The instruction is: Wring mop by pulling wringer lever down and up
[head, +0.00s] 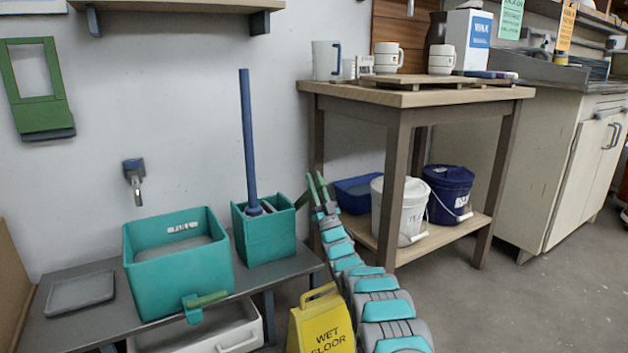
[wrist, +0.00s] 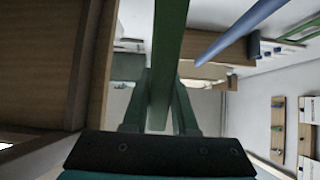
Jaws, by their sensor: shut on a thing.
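The teal wringer box (head: 265,240) stands at the right end of the low grey bench in the head view. The mop's blue handle (head: 248,140) rises nearly upright from it; the mop head is hidden inside. The handle also shows at upper right in the wrist view (wrist: 240,30). The green wringer lever (wrist: 168,50) runs from the top of the wrist view down between my fingers. My gripper (wrist: 160,115) is shut on this lever. In the head view my gripper (head: 318,205) is small, just right of the wringer box, and hard to separate from the lever.
A larger teal basin (head: 180,270) stands left of the wringer under a tap (head: 134,180). A yellow wet-floor sign (head: 322,322) stands close left of my arm. A wooden table (head: 415,97) with white (head: 400,210) and blue (head: 447,195) buckets on its lower shelf is right.

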